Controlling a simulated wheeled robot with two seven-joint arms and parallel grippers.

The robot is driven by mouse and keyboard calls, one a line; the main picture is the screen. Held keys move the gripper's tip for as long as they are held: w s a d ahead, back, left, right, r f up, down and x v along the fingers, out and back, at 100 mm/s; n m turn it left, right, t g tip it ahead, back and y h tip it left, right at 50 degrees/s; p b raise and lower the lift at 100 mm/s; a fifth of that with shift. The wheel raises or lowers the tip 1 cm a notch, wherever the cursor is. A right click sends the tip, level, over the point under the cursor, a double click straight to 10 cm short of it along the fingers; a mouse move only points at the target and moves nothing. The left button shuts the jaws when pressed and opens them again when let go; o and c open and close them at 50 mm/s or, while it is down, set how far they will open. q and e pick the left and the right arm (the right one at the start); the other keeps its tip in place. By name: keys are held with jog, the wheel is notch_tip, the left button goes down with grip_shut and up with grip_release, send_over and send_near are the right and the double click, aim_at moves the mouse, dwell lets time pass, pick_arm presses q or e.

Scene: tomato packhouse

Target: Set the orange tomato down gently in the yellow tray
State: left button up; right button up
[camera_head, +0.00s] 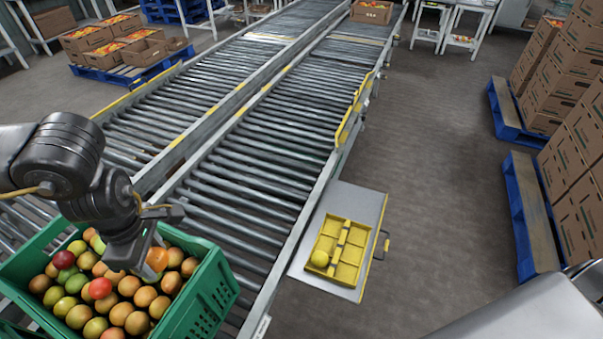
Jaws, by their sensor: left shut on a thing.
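The orange tomato (157,259) is at the fingers of my left gripper (145,262), which is shut on it. The gripper points down over the green crate (207,293) of mixed tomatoes at the lower left. The gripper hides part of the tomato, and I cannot tell whether the tomato touches those below it. The yellow tray (343,252) lies on a grey side shelf, well to the right of the gripper. It has several compartments, and a yellow tomato (320,258) sits in one on its left side. My right gripper is not in view.
A roller conveyor (249,165) with raised side rails runs between the green crate and the grey shelf (363,207). A yellow guard (355,110) stands along its right edge. Stacked cartons (575,150) on blue pallets stand at the right. The floor between is clear.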

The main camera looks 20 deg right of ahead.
pick_arm(q)
jog(key=s+a+r+m, duration=0.1)
jog(key=s+a+m, duration=0.2)
jog(key=m, duration=1.1)
jog(key=shift+s+a+m, duration=0.3)
jog(key=shift+a+m, duration=0.1)
jog(key=shift+a, duration=0.6)
